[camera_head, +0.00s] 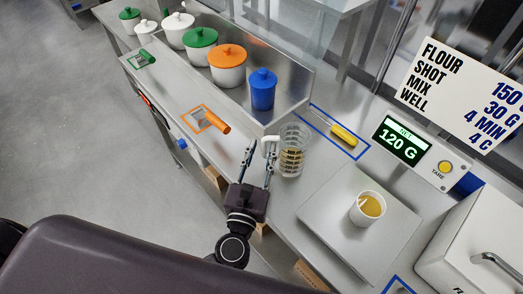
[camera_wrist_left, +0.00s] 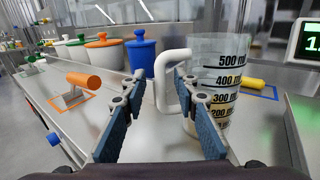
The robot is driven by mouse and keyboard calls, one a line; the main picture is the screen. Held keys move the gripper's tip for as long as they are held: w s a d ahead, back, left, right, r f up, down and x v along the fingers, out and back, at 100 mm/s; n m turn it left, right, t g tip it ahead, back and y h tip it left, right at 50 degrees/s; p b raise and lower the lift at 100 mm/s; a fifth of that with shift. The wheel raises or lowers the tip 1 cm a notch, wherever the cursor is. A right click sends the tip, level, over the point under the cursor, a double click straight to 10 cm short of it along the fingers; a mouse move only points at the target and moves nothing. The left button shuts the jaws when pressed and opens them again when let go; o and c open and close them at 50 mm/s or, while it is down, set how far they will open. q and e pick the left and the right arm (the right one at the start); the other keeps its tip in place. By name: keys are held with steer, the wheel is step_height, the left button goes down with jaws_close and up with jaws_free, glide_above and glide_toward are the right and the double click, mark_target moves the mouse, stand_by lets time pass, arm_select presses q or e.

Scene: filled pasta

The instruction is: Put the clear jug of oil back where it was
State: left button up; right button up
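The clear jug (camera_head: 291,160) with black measuring marks and a white handle (camera_head: 268,146) stands upright on the steel counter, beside the raised shelf of pots. Yellowish oil shows in its lower part. It also shows in the left wrist view (camera_wrist_left: 232,75), its base partly hidden by a finger. My left gripper (camera_head: 257,163) is open at the jug's handle. In the left wrist view, the two blue-padded fingers (camera_wrist_left: 160,82) are spread with the white handle between their tips; a gap shows on the left side. My right gripper is not in view.
A white cup (camera_head: 367,208) of yellow liquid stands on the scale (camera_head: 330,222); the display (camera_head: 402,140) reads 120 G. A yellow-handled tool (camera_head: 343,134) lies in a blue outline. An orange-handled scraper (camera_head: 213,122) lies left of the jug. Lidded pots (camera_head: 228,68) line the shelf.

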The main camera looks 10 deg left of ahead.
arm_select(q)
steer(key=shift+r, duration=0.15)
steer(key=shift+s, duration=0.3)
steer(key=s+b, duration=0.4)
steer(key=s, duration=0.7)
steer(key=shift+s, duration=0.2)
steer(key=shift+d, duration=0.1)
